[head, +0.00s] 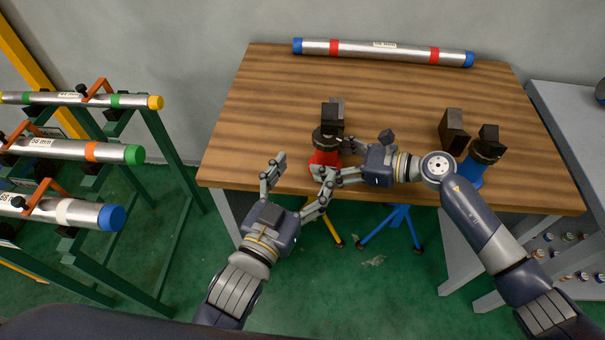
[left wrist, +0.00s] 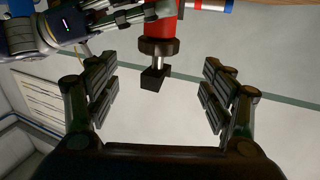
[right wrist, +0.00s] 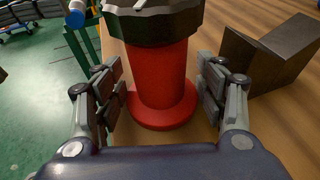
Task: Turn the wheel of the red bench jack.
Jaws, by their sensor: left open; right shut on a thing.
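The red bench jack (head: 322,160) stands near the front edge of the wooden table, with a dark ribbed wheel (head: 326,139) around its top and a black block (head: 332,113) above that. In the right wrist view its red body (right wrist: 158,75) rises between the fingers of my right gripper (right wrist: 163,85), below the wheel (right wrist: 152,24). My right gripper is shut on the red body. My left gripper (head: 303,171) is open and empty in front of the jack. In the left wrist view the wheel (left wrist: 158,46) and black block (left wrist: 152,78) appear upside down, ahead of its spread fingers.
A blue jack (head: 470,170) and a dark block (head: 453,131) stand to the right on the table (head: 270,110). A long pipe (head: 385,51) lies at the back. A green rack (head: 165,150) with several pipes stands left.

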